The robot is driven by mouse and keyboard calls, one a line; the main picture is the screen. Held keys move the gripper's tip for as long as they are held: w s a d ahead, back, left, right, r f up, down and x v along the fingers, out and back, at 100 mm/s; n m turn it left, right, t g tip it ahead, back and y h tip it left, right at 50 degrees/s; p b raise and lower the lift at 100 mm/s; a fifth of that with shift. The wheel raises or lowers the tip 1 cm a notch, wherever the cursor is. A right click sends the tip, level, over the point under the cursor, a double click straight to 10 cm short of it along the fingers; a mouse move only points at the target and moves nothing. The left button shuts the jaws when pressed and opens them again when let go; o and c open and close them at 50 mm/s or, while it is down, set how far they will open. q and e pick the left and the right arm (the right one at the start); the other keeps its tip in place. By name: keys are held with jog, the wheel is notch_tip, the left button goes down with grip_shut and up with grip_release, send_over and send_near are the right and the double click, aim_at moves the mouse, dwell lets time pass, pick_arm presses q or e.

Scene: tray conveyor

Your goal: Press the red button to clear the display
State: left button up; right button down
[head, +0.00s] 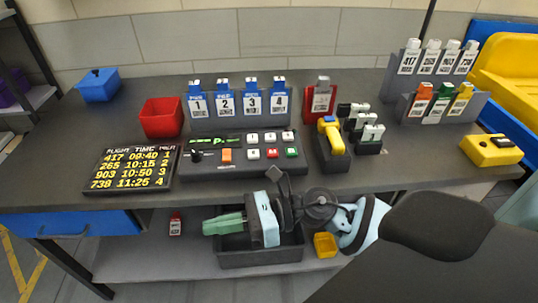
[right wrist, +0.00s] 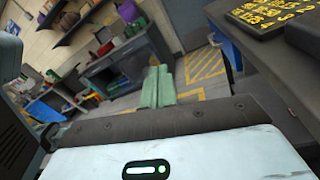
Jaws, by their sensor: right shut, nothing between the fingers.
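The red button (head: 271,153) is a small square key in the lower row of the dark control panel (head: 220,168) on the table. A white key is to its left and a green key to its right. The small display (head: 211,141) on the panel shows green characters. My right gripper (head: 207,228) has green fingers that are shut and empty. It points left, in front of the table's front edge and lower in the picture than the panel, apart from the button. In the right wrist view the closed fingers (right wrist: 157,88) point away over the floor. My left gripper is not in view.
A flight board (head: 130,168) lies left of the panel. Numbered blue tags (head: 224,99) stand behind it, beside a red bin (head: 161,118). A yellow-handled tool (head: 332,136) stands right. A dark bin (head: 280,257) sits on the lower shelf below my right gripper.

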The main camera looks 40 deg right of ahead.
jog(key=n+g, duration=0.1)
jog(key=n, duration=0.3)
pick_arm(q)
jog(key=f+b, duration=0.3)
jog(key=b, duration=0.1)
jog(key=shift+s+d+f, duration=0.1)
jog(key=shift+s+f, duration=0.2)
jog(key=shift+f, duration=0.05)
pick_arm(e)
notch_tip(320, 180, up, 10)
jog(key=f+n+t+h, duration=0.1)
jog(key=n+t+h, duration=0.2)
jog(key=n+h, duration=1.2)
send_over(275, 154)
jog(key=shift+r+m+h, duration=0.25)
jog(key=shift+m+h, duration=0.15)
jog(key=shift+m, duration=0.2)
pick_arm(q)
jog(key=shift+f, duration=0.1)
pick_arm(e)
jog(key=shift+f, duration=0.15)
